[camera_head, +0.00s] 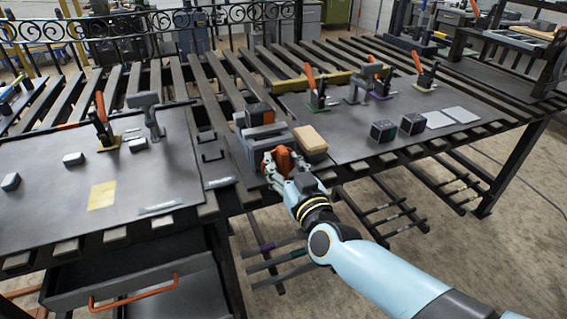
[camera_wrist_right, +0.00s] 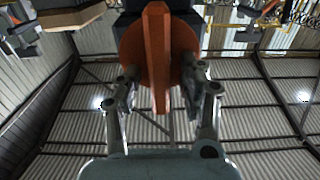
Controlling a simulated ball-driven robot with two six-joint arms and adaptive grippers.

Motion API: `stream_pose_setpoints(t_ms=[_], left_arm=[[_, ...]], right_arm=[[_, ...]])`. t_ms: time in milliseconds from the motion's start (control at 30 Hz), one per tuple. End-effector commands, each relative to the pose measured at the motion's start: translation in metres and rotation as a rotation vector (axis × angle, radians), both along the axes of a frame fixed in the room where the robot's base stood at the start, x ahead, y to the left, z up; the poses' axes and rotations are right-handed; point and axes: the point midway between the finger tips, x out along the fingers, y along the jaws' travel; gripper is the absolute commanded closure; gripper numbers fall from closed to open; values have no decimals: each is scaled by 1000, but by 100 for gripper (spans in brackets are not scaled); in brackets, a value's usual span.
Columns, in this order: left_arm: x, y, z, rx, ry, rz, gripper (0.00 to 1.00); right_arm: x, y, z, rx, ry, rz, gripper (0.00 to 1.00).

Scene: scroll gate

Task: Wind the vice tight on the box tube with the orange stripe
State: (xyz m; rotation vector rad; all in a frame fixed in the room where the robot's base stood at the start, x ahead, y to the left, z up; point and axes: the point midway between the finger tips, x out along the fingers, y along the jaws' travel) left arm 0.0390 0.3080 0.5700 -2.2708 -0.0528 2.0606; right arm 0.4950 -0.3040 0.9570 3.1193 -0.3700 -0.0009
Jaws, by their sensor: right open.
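The grey vice (camera_head: 247,135) stands at the front edge of the bench. A dark box tube (camera_head: 258,113) with an orange mark on its end sits at the top of its jaws. The vice's orange knob (camera_head: 285,159) faces me. In the right wrist view, the knob (camera_wrist_right: 157,50) is a round disc with an upright raised bar. My right gripper (camera_head: 279,168) is at the knob, its fingers open on either side of the bar. In the wrist view, gaps show between the fingers and the bar. My left gripper is not in view.
A tan wooden block (camera_head: 310,140) lies right of the vice. Dark cubes (camera_head: 383,132) and upright toggle clamps (camera_head: 317,88) with orange handles stand on the right mat. The left mat (camera_head: 150,185) holds small blocks, a clamp and a yellow square.

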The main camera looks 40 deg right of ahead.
Motion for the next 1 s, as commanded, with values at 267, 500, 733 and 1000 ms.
stream_pose_setpoints(t_ms=[267,500,733,1000], left_arm=[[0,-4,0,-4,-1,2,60],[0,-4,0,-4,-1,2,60],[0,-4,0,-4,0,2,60],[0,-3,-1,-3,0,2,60]], right_arm=[[0,0,0,0,0,0,78],[0,0,0,0,0,0,100],[-1,0,0,11,-3,0,100],[-1,-2,0,115,-28,0,100]])
